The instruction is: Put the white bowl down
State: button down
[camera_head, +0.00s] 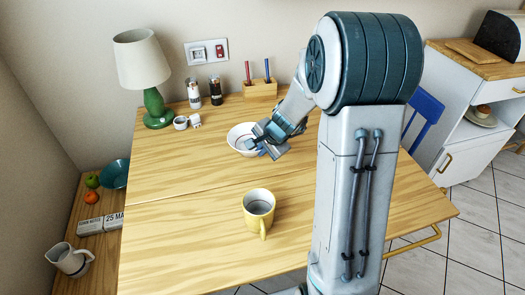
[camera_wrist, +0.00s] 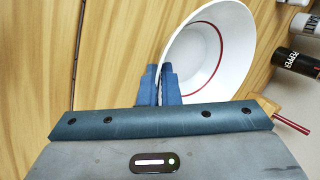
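The white bowl (camera_head: 238,132) is at the middle of the wooden table in the head view, towards the back. In the wrist view the white bowl (camera_wrist: 225,60) shows a red ring inside its rim. My gripper (camera_head: 262,142) is at the bowl's near right side. In the wrist view my gripper's two blue fingers (camera_wrist: 160,85) are close together at the bowl's rim, with the rim between them. The bowl looks upright in the head view. I cannot tell whether its base touches the table, as its underside is hidden.
On the wooden table (camera_head: 170,220) a yellow mug (camera_head: 259,210) stands in front. A green lamp (camera_head: 155,100), salt and pepper shakers (camera_head: 215,91), a small white cup (camera_head: 181,123) and a wooden pen holder (camera_head: 260,89) stand at the back. The table's left front is clear.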

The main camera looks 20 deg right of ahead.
jog(key=c, duration=1.6)
grip_release()
jog(key=shift+c, duration=0.2)
jog(key=shift+s+r, duration=0.1)
jog(key=shift+r, duration=0.4)
jog(key=p+v, duration=0.3)
jog(key=v, duration=0.8)
jog(key=s+a+r+n+g+h, duration=0.1)
jog(key=s+a+n, duration=0.1)
jog(key=s+n, duration=0.4)
jog(key=s+a+r+n+g+h, duration=0.1)
jog(key=s+n, duration=0.5)
jog(key=s, duration=0.8)
jog(key=shift+a+r+n+g, duration=0.4)
jog(key=shift+a+r+g, duration=0.25)
jog(key=shift+a, duration=0.2)
